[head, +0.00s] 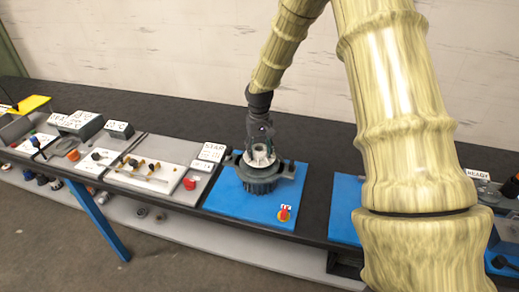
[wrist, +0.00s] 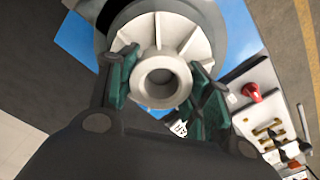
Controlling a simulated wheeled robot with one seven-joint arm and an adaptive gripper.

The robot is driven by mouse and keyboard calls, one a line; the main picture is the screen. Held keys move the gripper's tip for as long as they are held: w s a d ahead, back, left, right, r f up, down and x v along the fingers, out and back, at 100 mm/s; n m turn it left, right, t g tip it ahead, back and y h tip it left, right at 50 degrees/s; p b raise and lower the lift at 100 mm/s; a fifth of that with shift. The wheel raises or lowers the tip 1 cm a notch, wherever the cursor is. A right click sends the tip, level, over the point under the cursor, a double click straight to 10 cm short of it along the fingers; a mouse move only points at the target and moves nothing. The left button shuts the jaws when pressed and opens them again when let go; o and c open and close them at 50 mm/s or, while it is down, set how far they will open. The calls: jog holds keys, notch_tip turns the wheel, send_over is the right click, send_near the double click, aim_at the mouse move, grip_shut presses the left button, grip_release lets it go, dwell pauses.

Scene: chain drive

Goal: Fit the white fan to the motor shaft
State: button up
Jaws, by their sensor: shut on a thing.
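The white fan (head: 260,158) is ribbed, with a round hollow hub. In the wrist view the fan (wrist: 170,30) fills the top middle. My gripper (head: 261,140) points down over the motor, and its green fingers are shut on the hub from both sides, as the wrist view of the gripper (wrist: 164,80) shows. The dark grey finned motor (head: 262,184) stands upright on a blue plate (head: 228,197). The fan is at the motor's top end. The motor shaft is hidden, and I cannot tell whether the fan is seated or just above it.
A red button (head: 189,184) and a white panel (head: 140,180) with brass parts lie to the left. Another blue plate (head: 345,212) is to the right, partly behind my arm.

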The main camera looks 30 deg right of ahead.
jog(key=shift+f+b, duration=0.35)
jog(key=shift+f, duration=0.65)
jog(key=o, duration=1.2)
notch_tip(320, 180, up, 12)
jog(key=shift+d, duration=0.1)
dwell(0.3)
